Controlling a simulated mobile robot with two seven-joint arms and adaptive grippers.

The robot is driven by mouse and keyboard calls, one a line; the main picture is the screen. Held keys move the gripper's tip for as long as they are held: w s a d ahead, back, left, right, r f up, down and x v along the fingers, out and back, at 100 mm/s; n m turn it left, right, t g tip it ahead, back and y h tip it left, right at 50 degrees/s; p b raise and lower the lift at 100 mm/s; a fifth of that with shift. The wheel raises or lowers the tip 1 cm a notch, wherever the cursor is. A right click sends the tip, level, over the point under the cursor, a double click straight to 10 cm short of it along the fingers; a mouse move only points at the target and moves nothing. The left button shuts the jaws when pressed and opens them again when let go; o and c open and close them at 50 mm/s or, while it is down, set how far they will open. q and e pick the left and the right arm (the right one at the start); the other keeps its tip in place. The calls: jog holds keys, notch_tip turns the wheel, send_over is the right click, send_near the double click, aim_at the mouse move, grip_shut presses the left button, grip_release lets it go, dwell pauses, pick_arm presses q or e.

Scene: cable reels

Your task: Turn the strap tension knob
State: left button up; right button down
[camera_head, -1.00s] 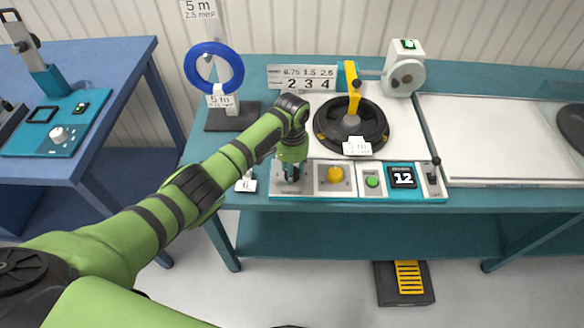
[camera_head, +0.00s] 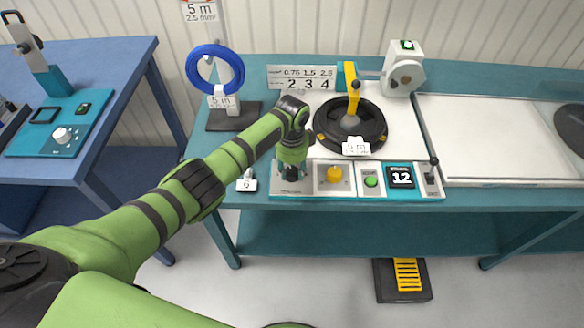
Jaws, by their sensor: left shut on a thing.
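My left gripper (camera_head: 291,172) points down at the left end of the control panel (camera_head: 310,192) on the teal bench. It is shut on a small dark knob there, which the fingers mostly hide; I take this for the strap tension knob, but its label is too small to read. A yellow-orange knob (camera_head: 335,174), a green button (camera_head: 371,181), a display reading 12 (camera_head: 400,176) and a lever (camera_head: 431,170) follow to the right on the panel. My right gripper is not in view.
A black reel (camera_head: 372,128) with a yellow arm (camera_head: 351,88) stands behind the panel. A blue cable coil (camera_head: 200,60) hangs on a stand at the left. A white box device (camera_head: 404,75) is at the back. A yellow pedal (camera_head: 406,274) lies on the floor.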

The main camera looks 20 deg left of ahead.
aim_at(292, 171)
pick_arm(q)
jog(key=m, duration=0.4)
jog(key=shift+s+f+m, duration=0.1)
jog(key=shift+m, duration=0.2)
dwell(0.3)
jog(key=o, duration=1.1)
jog(key=shift+o, duration=0.2)
jog(key=shift+r, duration=0.5)
notch_tip(292, 171, up, 11)
